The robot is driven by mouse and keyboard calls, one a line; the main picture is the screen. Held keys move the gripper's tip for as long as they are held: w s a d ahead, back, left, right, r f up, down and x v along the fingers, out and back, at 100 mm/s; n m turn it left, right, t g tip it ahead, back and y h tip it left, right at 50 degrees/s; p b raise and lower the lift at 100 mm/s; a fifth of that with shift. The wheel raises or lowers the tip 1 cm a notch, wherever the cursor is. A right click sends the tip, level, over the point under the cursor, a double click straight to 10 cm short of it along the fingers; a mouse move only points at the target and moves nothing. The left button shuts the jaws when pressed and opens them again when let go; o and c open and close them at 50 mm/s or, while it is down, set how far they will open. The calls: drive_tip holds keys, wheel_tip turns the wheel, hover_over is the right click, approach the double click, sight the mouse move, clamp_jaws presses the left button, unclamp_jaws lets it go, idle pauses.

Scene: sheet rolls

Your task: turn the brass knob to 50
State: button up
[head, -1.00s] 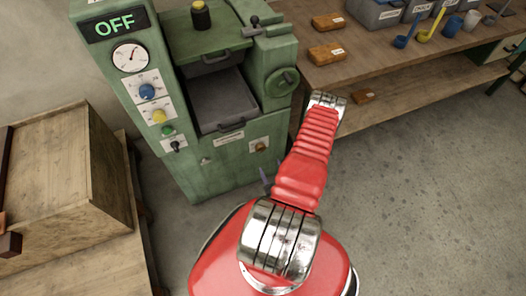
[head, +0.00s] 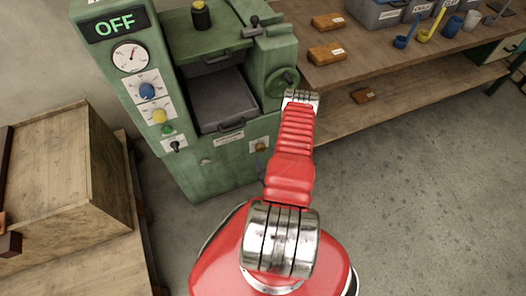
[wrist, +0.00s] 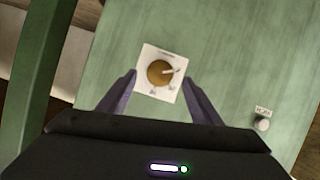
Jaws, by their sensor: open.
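The brass knob (wrist: 161,73) is on a white dial plate (wrist: 149,83) on the green machine's front, with a pale pointer toward the upper right in the wrist view. The plate's markings are too small to read. In the head view the knob (head: 261,146) is low on the machine's right side. My gripper (wrist: 160,80) is open, its two dark fingers either side of the plate in the wrist view. I cannot tell how far the fingertips are from the panel. In the head view my red arm hides most of the gripper.
The green machine (head: 222,165) reads OFF and has a gauge (head: 130,57), a blue knob (head: 147,90), a yellow knob (head: 159,116) and an open drawer (head: 225,105). A workbench (head: 350,70) stands right, a wooden crate (head: 60,180) left. Floor at right is clear.

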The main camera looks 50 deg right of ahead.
sight(263, 150)
drive_tip(key=shift+x, duration=2.5)
drive_tip(key=shift+c, duration=0.4)
drive_tip(key=c, duration=0.9)
drive_tip(key=shift+s+d, duration=0.1)
drive_tip(key=shift+d, duration=0.15)
drive_tip(key=shift+c, duration=0.5)
drive_tip(key=shift+a, duration=0.1)
